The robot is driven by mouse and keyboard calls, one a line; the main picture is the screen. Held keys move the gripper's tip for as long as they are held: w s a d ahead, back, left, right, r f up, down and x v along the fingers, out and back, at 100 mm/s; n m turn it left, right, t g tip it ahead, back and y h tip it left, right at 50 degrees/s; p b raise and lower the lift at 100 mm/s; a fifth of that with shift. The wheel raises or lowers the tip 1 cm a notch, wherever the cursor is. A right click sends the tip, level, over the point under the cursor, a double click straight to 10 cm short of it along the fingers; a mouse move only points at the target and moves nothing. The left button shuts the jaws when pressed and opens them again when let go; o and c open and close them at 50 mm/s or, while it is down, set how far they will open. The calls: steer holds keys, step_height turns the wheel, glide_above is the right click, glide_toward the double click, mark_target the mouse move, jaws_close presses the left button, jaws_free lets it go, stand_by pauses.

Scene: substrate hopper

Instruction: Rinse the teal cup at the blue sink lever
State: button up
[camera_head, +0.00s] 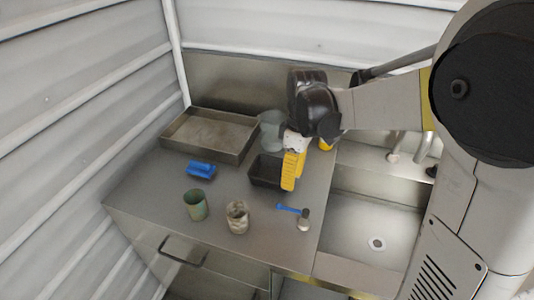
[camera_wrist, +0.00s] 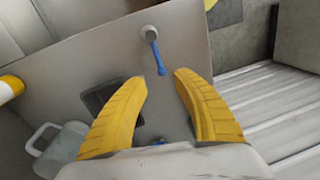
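The teal cup (camera_head: 195,205) stands upright on the steel counter in the head view, left of a mottled beige cup (camera_head: 237,217). I cannot make it out in the wrist view. A blue lever with a round grey end (camera_head: 293,210) shows near the counter's right side, left of the sink basin (camera_head: 372,238); what seems to be the same lever is beyond my fingertips in the wrist view (camera_wrist: 157,58). My gripper (camera_head: 292,172) is over the counter beside a dark bin, well up and right of the teal cup. Its yellow fingers (camera_wrist: 164,82) are apart with nothing held between them.
A shallow steel tray (camera_head: 170,147) lies at the back left, with a blue block-like item (camera_head: 201,170) in front. The small dark bin (camera_head: 262,182) and a pale grey-green jug (camera_head: 270,128) are near my gripper. Ribbed walls (camera_head: 70,80) close in the left side.

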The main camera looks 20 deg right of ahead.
mark_target(292, 210)
steer(key=shift+n+g, duration=0.4)
steer(key=shift+n, duration=0.2)
steer(key=f+b, duration=0.1)
steer(key=f, duration=0.2)
steer(key=f+b, duration=0.1)
steer(key=f, duration=0.3)
steer(key=a+f, duration=0.1)
steer(key=f, duration=0.3)
steer(key=shift+s+b, duration=0.25)
steer(key=shift+b, duration=0.15)
jaws_close()
steer(key=shift+s+a, duration=0.1)
